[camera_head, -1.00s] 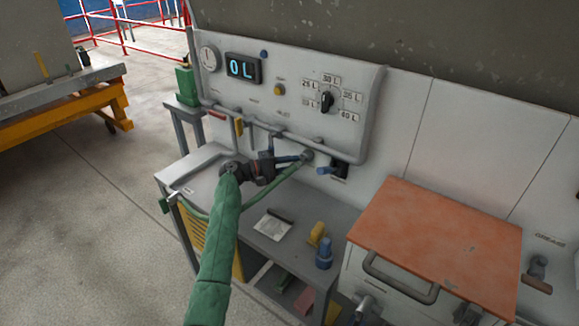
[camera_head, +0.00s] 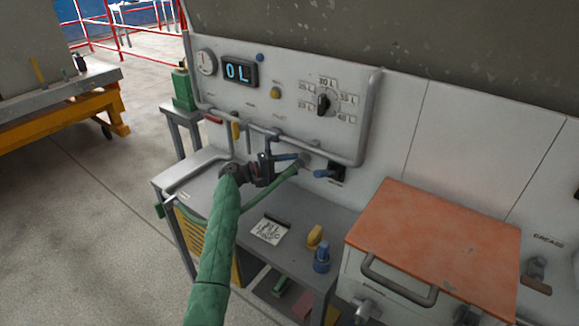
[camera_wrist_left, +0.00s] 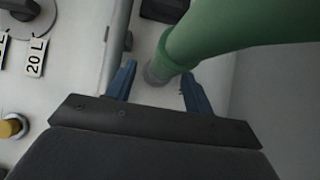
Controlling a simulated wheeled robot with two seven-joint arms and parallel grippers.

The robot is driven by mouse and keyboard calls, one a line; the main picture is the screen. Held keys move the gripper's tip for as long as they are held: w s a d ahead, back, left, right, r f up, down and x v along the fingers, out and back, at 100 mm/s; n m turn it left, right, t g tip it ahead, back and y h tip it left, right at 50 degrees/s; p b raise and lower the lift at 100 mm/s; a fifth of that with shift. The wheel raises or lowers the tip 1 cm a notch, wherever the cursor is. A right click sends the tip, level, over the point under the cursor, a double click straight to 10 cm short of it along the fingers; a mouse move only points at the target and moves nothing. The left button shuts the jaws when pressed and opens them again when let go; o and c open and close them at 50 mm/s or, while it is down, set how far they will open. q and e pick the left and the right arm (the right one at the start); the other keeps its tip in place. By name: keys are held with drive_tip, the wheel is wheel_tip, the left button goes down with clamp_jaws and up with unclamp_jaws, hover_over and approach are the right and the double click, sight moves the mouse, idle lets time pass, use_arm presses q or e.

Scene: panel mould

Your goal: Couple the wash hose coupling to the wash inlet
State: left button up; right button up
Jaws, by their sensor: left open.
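The green wash hose (camera_head: 284,180) rises from the bench side to the panel. Its end meets a grey round fitting (camera_head: 304,161) low on the panel, apparently the coupling at the wash inlet; the join is too small to make out. My left gripper (camera_head: 288,158) is open, its blue fingers just left of and above the hose end. In the left wrist view, the green hose (camera_wrist_left: 205,35) comes in from the top right and ends in a grey collar (camera_wrist_left: 155,76) against the pale panel. The collar lies beyond and between the open fingertips (camera_wrist_left: 158,82), with no visible grip. My right gripper is out of view.
The panel carries a 0 L display (camera_head: 240,72), a dial (camera_head: 324,102) and grey pipes. The bench (camera_head: 290,235) holds a note, a yellow item and a blue item. An orange-topped cabinet (camera_head: 435,240) stands right.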

use_arm(q)
drive_tip(key=b+v, duration=0.3)
drive_tip(key=v, duration=0.4)
drive_tip(key=shift+a, duration=0.35)
drive_tip(key=shift+s, duration=0.1)
